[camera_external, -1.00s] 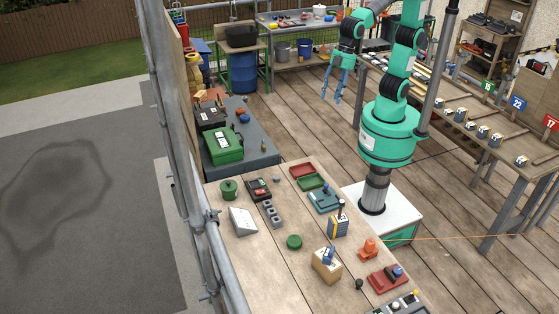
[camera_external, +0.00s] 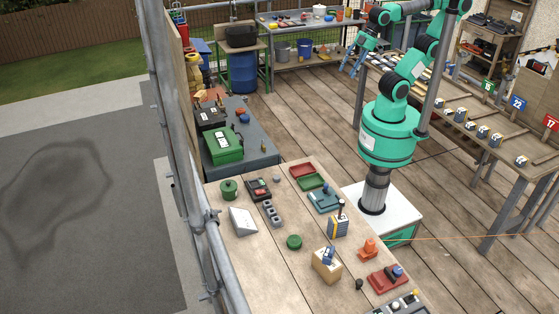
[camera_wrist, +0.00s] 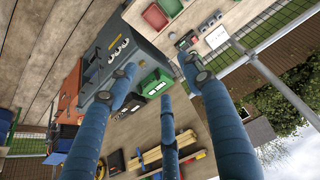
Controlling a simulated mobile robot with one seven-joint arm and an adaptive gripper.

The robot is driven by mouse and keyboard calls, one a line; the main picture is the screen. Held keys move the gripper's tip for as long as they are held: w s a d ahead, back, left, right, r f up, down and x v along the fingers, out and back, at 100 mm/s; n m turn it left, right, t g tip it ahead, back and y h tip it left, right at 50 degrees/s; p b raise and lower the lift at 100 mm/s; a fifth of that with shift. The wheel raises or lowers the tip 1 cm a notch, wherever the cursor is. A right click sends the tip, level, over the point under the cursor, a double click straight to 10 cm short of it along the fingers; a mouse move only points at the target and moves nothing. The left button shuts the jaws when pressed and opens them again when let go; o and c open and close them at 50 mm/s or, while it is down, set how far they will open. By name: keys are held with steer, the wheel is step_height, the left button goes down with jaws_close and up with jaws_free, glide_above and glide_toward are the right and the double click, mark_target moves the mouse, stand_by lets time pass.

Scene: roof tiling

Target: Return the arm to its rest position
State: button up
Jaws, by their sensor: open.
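My arm (camera_external: 408,75) is teal and stands on a white-topped base. Its upper links bend over to the left, and the gripper hangs from the far end. My gripper (camera_external: 352,64) has slim blue fingers and hangs in the air over the deck, before the back bench. In the wrist view, three blue fingers (camera_wrist: 163,82) are spread apart with nothing between them. Nothing appears to be held.
A workbench (camera_external: 262,272) with small boxes and trays is in front. A grey table (camera_external: 254,146) holds a green case (camera_external: 222,147). A long bench (camera_external: 470,128) stands right, a back bench (camera_external: 285,31) beyond. The wooden deck (camera_external: 312,115) between them is clear.

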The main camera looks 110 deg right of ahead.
steer(key=shift+f, duration=0.15)
step_height(320, 180, down, 6)
steer(key=b, duration=0.6)
steer(key=shift+f, duration=0.15)
